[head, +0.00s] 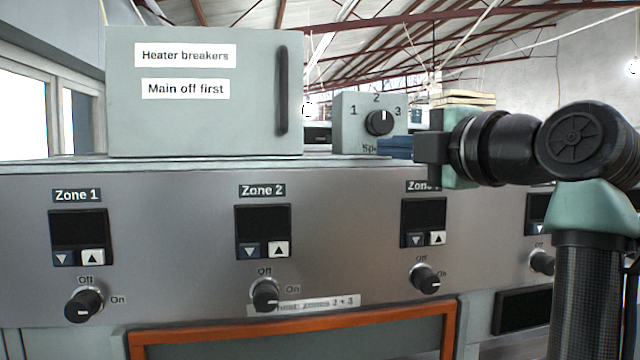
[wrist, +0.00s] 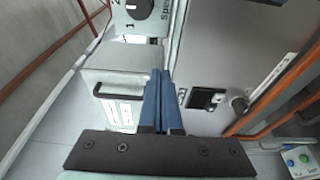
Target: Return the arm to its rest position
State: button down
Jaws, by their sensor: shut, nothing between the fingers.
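My gripper (head: 384,147) is at the right of the head view, in front of the panel's top edge. My arm reaches in from the right and covers part of the Zone 3 label. The arm looks bent, with its wrist level.
The heater breakers box (head: 200,92), with a dark handle, stands on the panel top. The speed knob box (head: 350,112) is behind my fingers. Zone displays and Off/On knobs line the panel front (head: 345,225). An orange-framed window (head: 290,333) is below.

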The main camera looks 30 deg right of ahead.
jog(key=w+a+f+m+t+b, duration=0.15)
jog(key=a+m, duration=0.25)
jog(key=a, duration=0.4)
jog(key=w+a+f+m+t+p, duration=0.15)
jog(key=a+m, duration=0.25)
jog(key=a, duration=0.5)
jog(key=s+a+r+m+t+y+b, duration=0.1)
jog(key=s+a+m+t, duration=0.5)
jog(key=s+a, duration=0.8)
jog(key=a+m+b, duration=0.1)
jog(key=m, duration=0.2)
jog(key=shift+s+a+r, duration=0.25)
jog(key=shift+s+a, duration=0.05)
jog(key=shift+a, duration=0.1)
jog(key=shift+d, duration=0.1)
